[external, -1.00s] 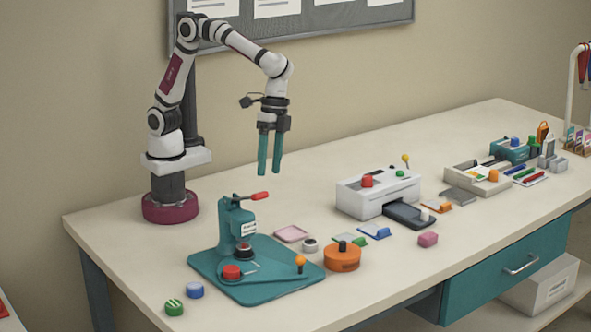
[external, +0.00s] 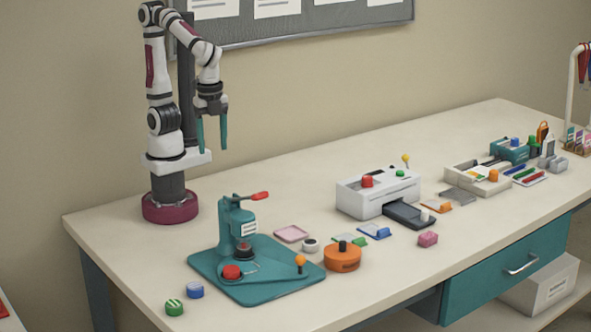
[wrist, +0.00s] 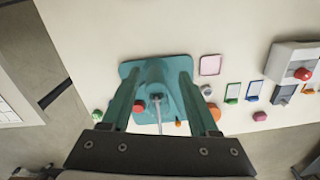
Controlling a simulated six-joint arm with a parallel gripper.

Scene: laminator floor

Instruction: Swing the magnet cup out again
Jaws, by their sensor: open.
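A teal press (external: 236,228) with a red-tipped lever (external: 261,196) stands on a teal base plate (external: 270,288) at the table's front left. A flat swing plate on the base carries a red round piece (external: 232,271) at its left and an orange ball knob (external: 300,261) at its right. A dark round cup (external: 243,250) sits under the press head. I cannot tell for certain which piece is the magnet cup. My gripper (external: 212,147) is open and empty, pointing down, high above and behind the press. The wrist view shows the press between my fingers (wrist: 158,80).
Green (external: 174,307) and blue (external: 195,290) round pieces lie left of the base. An orange round tin (external: 342,258), a small grey ring (external: 310,245) and a pink tray (external: 291,234) lie right of it. A white laminator (external: 378,192) stands further right.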

